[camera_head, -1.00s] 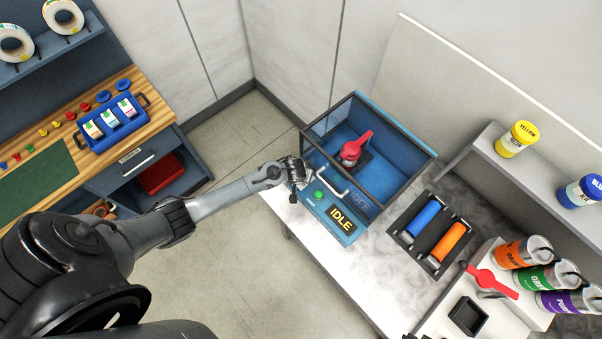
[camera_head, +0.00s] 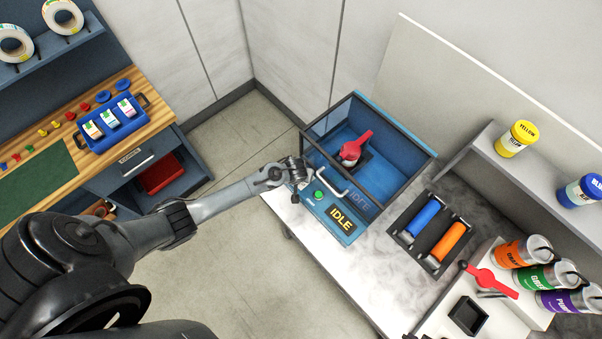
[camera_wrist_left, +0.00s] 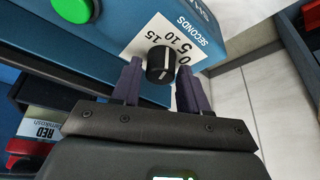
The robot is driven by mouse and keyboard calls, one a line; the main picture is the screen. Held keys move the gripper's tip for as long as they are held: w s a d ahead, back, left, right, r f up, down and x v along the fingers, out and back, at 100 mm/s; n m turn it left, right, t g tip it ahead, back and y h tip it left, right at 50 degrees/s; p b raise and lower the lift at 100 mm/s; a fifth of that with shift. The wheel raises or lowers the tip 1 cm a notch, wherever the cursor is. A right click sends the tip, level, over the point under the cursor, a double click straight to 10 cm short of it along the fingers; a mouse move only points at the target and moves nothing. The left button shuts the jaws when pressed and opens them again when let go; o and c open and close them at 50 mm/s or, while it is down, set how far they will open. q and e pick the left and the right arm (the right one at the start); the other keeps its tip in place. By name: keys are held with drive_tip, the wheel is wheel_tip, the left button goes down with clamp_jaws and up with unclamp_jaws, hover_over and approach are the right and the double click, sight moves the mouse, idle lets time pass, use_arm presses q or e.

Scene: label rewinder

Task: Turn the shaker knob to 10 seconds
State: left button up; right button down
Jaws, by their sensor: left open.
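The blue shaker (camera_head: 318,213) stands on the bench, its display reading IDLE, with a green button (camera_head: 319,195) on its front panel. My left gripper (camera_head: 300,184) is at the panel's left end and hides the knob in the head view. The open fingers of my left gripper (camera_wrist_left: 161,72) stand on either side of the knob. The knob has a white pointer line; which number it indicates is unclear. My right gripper is not in view.
A handle (camera_head: 333,186) and the green button (camera_wrist_left: 74,8) are close to my left gripper. A red-lidded can (camera_head: 352,152) sits inside the shaker. A tray with blue and orange rollers (camera_head: 434,232) lies to the right. Open floor lies left of the bench.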

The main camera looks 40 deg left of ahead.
use_arm(q)
drive_tip(key=v, duration=1)
drive_tip(key=shift+r+b, duration=0.35)
drive_tip(key=shift+r, duration=0.05)
drive_tip(key=shift+s, duration=0.1)
drive_tip(key=s+d+f+g+h, duration=0.1)
drive_tip(key=s+d+f, duration=0.15)
drive_tip(key=s, duration=0.45)
drive_tip(key=s+d+f+g, duration=0.1)
drive_tip(key=s+d, duration=0.2)
drive_tip(key=s, duration=0.3)
drive_tip(key=s+d+r+m, duration=0.1)
drive_tip(key=s+r+m, duration=0.2)
drive_tip(key=r, duration=0.4)
drive_tip(key=s+r+m+t+h, duration=0.1)
drive_tip(key=s+r+m, duration=0.2)
drive_tip(key=r, duration=0.4)
drive_tip(key=shift+d+r+m, duration=0.4)
